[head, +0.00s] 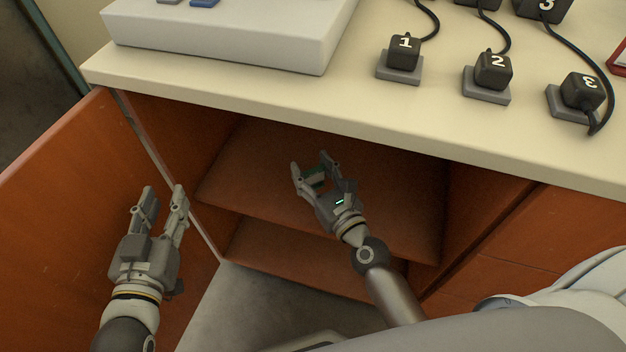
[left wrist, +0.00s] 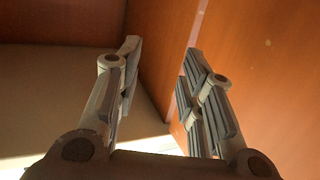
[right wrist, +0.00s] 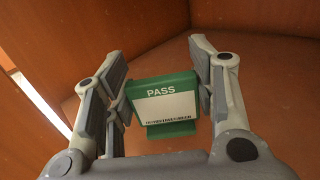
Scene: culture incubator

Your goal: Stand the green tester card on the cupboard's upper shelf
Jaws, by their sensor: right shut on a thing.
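The green tester card (right wrist: 163,102) has a white label reading PASS and a barcode. It sits between the fingers of my right gripper (right wrist: 160,95), which is shut on it. In the head view my right gripper (head: 316,170) holds the card (head: 318,176) inside the open cupboard, over the upper shelf (head: 265,175). I cannot tell whether the card's lower edge touches the shelf. My left gripper (head: 161,200) is open and empty, in front of the cupboard near the open door (head: 50,210). It also shows open in the left wrist view (left wrist: 155,75).
The upper shelf around the card is bare. A lower shelf (head: 262,262) lies beneath it. The cream worktop (head: 240,103) overhangs the cupboard and carries a white device (head: 230,40) and several black numbered blocks, such as number 1 (head: 404,50). The door stands open at left.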

